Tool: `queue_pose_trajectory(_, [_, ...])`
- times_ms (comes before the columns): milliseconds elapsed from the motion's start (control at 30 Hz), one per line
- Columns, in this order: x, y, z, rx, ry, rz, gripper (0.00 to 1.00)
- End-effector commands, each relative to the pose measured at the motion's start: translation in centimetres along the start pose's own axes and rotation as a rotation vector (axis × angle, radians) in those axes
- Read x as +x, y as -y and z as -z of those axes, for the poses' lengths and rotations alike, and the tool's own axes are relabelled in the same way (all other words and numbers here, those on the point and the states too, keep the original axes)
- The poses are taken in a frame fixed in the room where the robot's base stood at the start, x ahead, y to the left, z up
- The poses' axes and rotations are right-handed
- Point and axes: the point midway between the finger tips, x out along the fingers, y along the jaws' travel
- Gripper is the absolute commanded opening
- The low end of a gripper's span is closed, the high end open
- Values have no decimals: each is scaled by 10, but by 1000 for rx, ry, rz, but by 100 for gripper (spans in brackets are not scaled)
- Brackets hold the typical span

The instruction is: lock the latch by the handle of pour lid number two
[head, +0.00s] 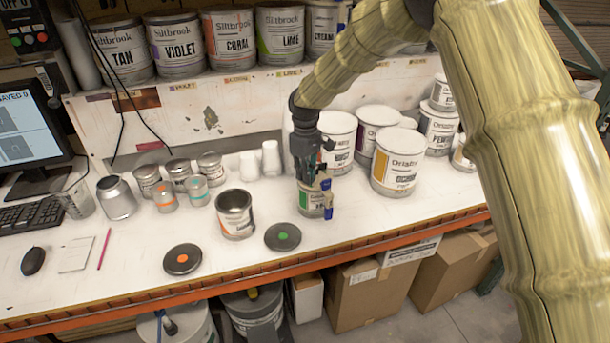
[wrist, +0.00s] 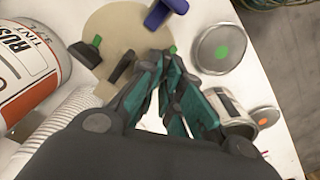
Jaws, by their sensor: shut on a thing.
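A beige round pour lid (wrist: 112,28) lies below my gripper in the wrist view, with a blue handle (wrist: 165,12), dark levers and small green tabs at its edge. In the head view it sits on a small can with a green label (head: 306,200), mostly hidden behind my gripper (head: 318,176). My gripper (wrist: 170,62) has its teal fingers close together at the lid's edge by a green tab (wrist: 172,49). It is shut on what seems to be the latch handle; the held part is mostly hidden. I cannot read a lid number or tell the latch's state.
An open can (head: 235,215), a green-dot lid (head: 283,237) and an orange-dot lid (head: 183,259) stand left of the gripper. Larger paint cans (head: 397,162) crowd the right and back. White cups (head: 270,158) stand behind. The table's orange front edge (head: 260,270) is close.

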Motion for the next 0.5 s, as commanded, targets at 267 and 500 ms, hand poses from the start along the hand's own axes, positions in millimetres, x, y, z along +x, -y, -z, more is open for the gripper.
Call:
queue_pose_trajectory(267, [1, -1, 0, 87, 1, -1, 0])
queue_pose_trajectory(500, [0, -2, 0, 135, 0, 0, 0])
